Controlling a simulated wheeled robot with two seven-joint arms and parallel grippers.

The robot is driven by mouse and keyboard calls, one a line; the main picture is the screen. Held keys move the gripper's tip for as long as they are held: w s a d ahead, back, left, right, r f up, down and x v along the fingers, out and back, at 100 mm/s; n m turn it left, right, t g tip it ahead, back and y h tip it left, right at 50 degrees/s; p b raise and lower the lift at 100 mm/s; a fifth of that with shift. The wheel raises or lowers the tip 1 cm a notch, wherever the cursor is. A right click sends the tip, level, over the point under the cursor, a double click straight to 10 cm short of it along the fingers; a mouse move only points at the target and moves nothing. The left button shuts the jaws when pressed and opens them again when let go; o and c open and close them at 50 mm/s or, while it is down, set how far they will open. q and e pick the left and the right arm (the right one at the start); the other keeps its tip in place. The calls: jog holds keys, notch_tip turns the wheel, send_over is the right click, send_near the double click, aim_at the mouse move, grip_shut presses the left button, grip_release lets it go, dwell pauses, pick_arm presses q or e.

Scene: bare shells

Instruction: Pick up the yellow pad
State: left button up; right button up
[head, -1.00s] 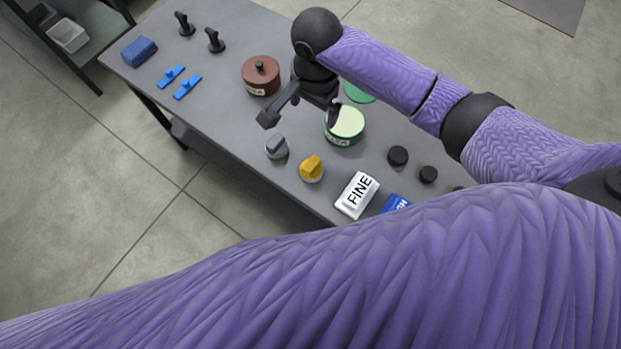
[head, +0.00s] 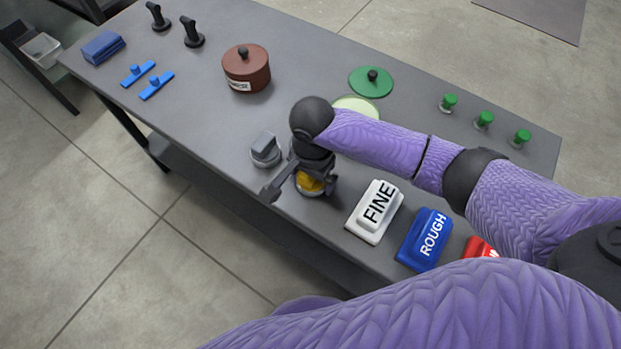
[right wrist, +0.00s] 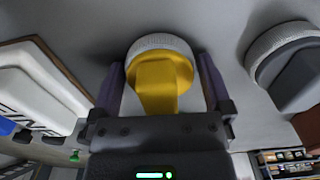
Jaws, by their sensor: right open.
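The yellow pad (head: 309,184) is a yellow-gripped piece on a whitish round base, standing on the grey table near its front edge. In the head view my right gripper (head: 306,178) is over it and hides part of it. In the right wrist view the yellow pad (right wrist: 160,78) sits between the two spread fingers of my right gripper (right wrist: 163,90), with its ribbed pale rim beyond the fingertips. Whether the fingers touch it cannot be told. My left gripper is not in view.
A grey pad (head: 265,150) stands close to the left of it. A white FINE block (head: 374,211), a blue ROUGH block (head: 424,240) and a red block (head: 480,248) lie to the right. A brown lidded pot (head: 246,70) and green lid (head: 371,82) stand behind.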

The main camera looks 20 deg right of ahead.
jog(key=shift+r, duration=0.15)
jog(key=c, duration=0.8)
jog(key=shift+c, duration=0.7)
jog(key=shift+r, duration=0.15)
notch_tip(320, 180, up, 10)
jog(key=p, duration=0.6)
jog(key=shift+p, duration=0.3)
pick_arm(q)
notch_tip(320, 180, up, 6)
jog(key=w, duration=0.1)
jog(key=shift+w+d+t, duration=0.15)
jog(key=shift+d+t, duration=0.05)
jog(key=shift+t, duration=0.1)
